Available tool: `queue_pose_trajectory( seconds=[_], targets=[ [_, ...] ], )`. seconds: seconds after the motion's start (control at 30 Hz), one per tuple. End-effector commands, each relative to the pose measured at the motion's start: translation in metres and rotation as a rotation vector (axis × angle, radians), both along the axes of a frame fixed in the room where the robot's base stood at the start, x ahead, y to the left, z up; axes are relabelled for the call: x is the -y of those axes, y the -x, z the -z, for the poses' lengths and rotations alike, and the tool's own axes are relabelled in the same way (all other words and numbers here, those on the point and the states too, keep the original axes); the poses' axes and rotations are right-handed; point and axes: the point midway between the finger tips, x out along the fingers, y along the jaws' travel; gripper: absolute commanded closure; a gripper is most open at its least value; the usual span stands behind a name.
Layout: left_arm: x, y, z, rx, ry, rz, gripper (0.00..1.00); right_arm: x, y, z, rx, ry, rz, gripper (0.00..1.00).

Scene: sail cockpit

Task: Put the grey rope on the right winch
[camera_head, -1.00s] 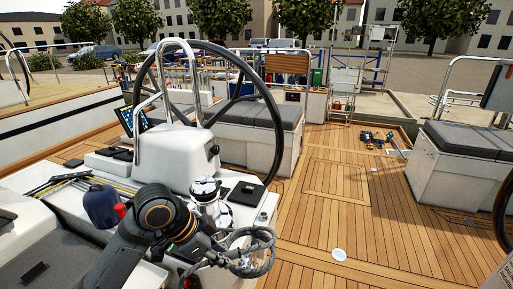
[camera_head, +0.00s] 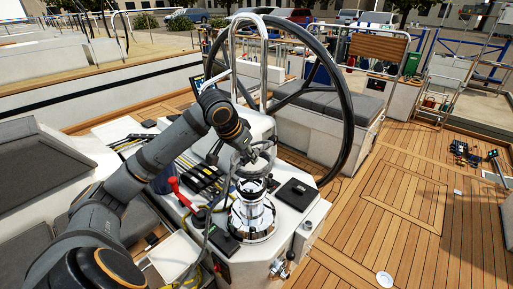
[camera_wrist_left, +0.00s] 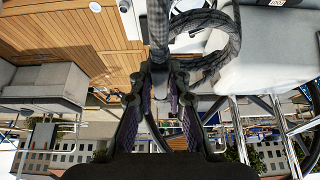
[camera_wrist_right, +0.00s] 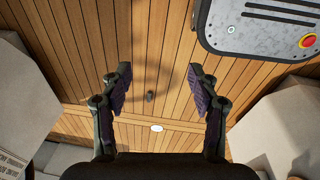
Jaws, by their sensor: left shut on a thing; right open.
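The grey rope (camera_head: 265,156) is a coiled loop held just above a chrome winch (camera_head: 253,212). The winch stands upright on the white console beside the steering wheel. My left gripper (camera_head: 247,155) reaches over it from the left and is shut on the rope. The left wrist view shows the rope (camera_wrist_left: 218,62) between and beyond the fingers (camera_wrist_left: 161,80), with a loop hanging to one side. I cannot tell whether the rope touches the winch top. My right gripper (camera_wrist_right: 160,88) is open and empty above the teak deck, outside the head view.
The large black steering wheel (camera_head: 347,120) rises right behind the winch. A black square hatch (camera_head: 297,192) and several rope clutches (camera_head: 205,178) flank it on the console. A grey panel with a red button (camera_wrist_right: 262,28) lies near my right gripper. The teak deck (camera_head: 400,205) is mostly clear.

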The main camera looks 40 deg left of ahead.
Motion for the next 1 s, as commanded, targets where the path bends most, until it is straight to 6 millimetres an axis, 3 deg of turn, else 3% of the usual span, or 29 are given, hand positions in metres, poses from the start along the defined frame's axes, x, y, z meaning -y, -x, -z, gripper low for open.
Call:
queue_pose_trajectory(
  seconds=[0.27,0.6,1.0],
  targets=[
    [0.0,0.0,0.009,0.001,-0.001,0.002,1.0,-0.007,0.02,0.012,-0.029,-0.008,0.004,0.39],
    [0.001,0.0,0.041,0.001,0.0,0.003,1.0,-0.013,0.011,0.048,-0.016,-0.016,0.006,0.39],
    [0.001,0.001,0.042,0.0,-0.001,0.004,1.0,-0.006,0.009,0.049,-0.012,-0.007,0.002,0.39]
  ],
)
